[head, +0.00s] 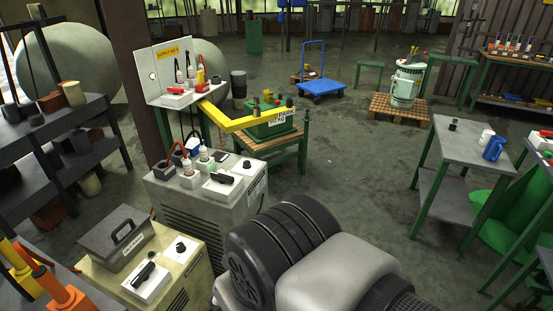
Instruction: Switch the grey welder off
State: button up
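The grey welder (207,219) is a boxy cabinet with side vents, standing left of the middle in the head view. Its top carries a white switch plate (236,182) with a black handle (223,178) and a small black knob (247,164). White-topped connectors (190,175) with cables stand at the left of its top. I cannot read whether the switch is on or off. My gripper is not in view. Large grey and black parts, seemingly my own, fill the bottom middle, close in front of the welder, hiding part of its lower right side.
A beige welder (193,267) with a similar white switch plate (148,283) stands in front left. A yellow beam (232,122) and a green box (269,122) are behind. Dark shelves (72,136) stand left, a grey-topped table (464,145) right. Floor between is free.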

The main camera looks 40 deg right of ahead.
aim_at(223, 179)
jog(key=l+z, duration=0.15)
jog(key=z, duration=0.15)
jog(key=i+l+z, duration=0.1)
jog(key=z, duration=0.15)
jog(key=u, duration=0.55)
jog(key=i+l+u, duration=0.2)
jog(key=l, duration=0.2)
jog(key=i+l+u, duration=0.15)
jog(key=l, duration=0.3)
jog(key=i+l+u, duration=0.2)
jog(key=l, duration=0.3)
jog(key=i+l+u, duration=0.2)
jog(key=l, duration=0.25)
jog(key=l+u, duration=0.2)
jog(key=l, duration=0.3)
jog(key=i+l, duration=0.1)
jog(key=l, duration=0.65)
jog(key=i+l, duration=0.15)
jog(key=l, duration=0.25)
